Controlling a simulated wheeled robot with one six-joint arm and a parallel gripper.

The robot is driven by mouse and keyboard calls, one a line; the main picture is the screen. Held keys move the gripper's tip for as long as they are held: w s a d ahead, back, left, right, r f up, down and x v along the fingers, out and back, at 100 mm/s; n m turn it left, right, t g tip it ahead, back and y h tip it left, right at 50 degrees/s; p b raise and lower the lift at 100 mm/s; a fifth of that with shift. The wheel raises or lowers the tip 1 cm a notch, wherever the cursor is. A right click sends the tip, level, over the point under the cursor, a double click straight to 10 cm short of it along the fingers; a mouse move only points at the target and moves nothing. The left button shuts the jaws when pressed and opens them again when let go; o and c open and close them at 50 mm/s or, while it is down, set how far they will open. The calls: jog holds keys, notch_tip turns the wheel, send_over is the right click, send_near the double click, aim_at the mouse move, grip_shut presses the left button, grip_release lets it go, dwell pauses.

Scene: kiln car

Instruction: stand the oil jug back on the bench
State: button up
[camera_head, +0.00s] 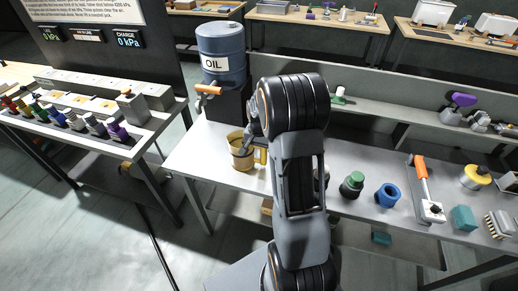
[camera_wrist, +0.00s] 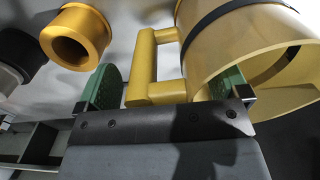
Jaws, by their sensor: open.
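The oil jug (camera_head: 240,162) is a yellow-tan cylinder with a dark band and a side handle. In the head view it stands on the bench (camera_head: 213,138) near its left end, looking upright, below the tap of the oil drum. In the wrist view the jug (camera_wrist: 203,47) fills the upper right, with its open mouth facing down-right in the picture. My gripper (camera_wrist: 165,85) is open, its green pads on either side of the jug's handle (camera_wrist: 143,68). The right pad overlaps the jug's mouth; whether it is inside or touches I cannot tell.
A blue oil drum (camera_head: 221,42) with an orange tap (camera_head: 208,89) stands behind the jug. A green-topped part (camera_head: 352,184), a blue ring (camera_head: 388,194) and an orange-handled tool (camera_head: 421,168) lie to the right.

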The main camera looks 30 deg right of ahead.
jog(key=shift+r, duration=0.25)
jog(key=shift+r+p, duration=2.85)
jog(key=shift+r, duration=0.95)
notch_tip(320, 180, up, 14)
jog(key=b, duration=0.1)
jog(key=shift+f, duration=0.15)
